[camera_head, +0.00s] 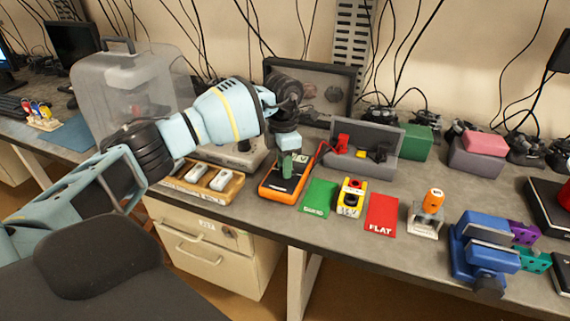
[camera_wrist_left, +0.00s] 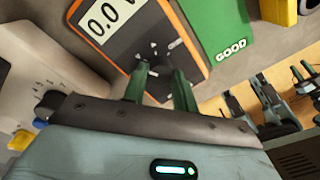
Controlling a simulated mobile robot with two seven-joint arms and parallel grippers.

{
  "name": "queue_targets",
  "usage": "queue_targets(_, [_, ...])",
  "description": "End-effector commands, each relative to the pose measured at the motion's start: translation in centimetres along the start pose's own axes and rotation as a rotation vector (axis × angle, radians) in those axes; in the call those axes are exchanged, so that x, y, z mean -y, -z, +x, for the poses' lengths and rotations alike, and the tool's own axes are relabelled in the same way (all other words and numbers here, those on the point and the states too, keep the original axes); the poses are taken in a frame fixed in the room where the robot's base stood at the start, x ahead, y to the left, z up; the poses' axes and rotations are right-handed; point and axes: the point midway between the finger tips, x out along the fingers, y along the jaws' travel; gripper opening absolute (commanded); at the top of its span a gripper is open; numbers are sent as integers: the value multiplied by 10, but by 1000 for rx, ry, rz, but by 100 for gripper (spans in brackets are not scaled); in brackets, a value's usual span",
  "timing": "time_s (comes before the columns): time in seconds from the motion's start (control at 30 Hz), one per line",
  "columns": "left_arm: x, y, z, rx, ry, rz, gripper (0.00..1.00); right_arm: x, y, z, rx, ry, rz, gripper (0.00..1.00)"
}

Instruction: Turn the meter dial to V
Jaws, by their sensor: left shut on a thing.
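The orange-edged black meter (camera_head: 268,190) lies on the grey bench. It also shows in the left wrist view (camera_wrist_left: 190,35), with its display (camera_wrist_left: 112,20) reading 0.0 and a letter partly cut off. My left gripper (camera_head: 288,165) points down onto the meter's face. In the left wrist view its green fingers (camera_wrist_left: 159,78) are closed around the dark dial (camera_wrist_left: 158,88), one on each side. The fingers hide much of the dial, and I cannot read its pointer. Small white marks show around the dial. My right gripper is in neither view.
A wooden tray (camera_head: 232,189) with white pieces lies left of the meter. The green GOOD card (camera_head: 319,198), a yellow block (camera_head: 351,195) and the red FLAT card (camera_head: 382,213) lie to its right. A grey case (camera_head: 378,165) stands behind.

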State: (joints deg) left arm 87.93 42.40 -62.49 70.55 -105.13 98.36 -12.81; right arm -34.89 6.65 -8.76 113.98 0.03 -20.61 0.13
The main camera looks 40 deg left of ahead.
Motion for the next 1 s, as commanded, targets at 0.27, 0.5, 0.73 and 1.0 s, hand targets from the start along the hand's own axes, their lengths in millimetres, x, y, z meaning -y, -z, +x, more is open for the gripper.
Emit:
queue_targets(0.27, [0, -1, -1, -2, 0, 90, 5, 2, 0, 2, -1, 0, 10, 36])
queue_targets(0.5, [0, -1, -1, -2, -1, 109, 5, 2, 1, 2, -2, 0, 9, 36])
queue_targets(0.73, [0, -1, -1, -2, -1, 108, 5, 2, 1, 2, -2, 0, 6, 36])
queue_targets(1.0, [0, -1, -1, -4, 0, 107, 50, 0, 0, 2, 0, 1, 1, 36])
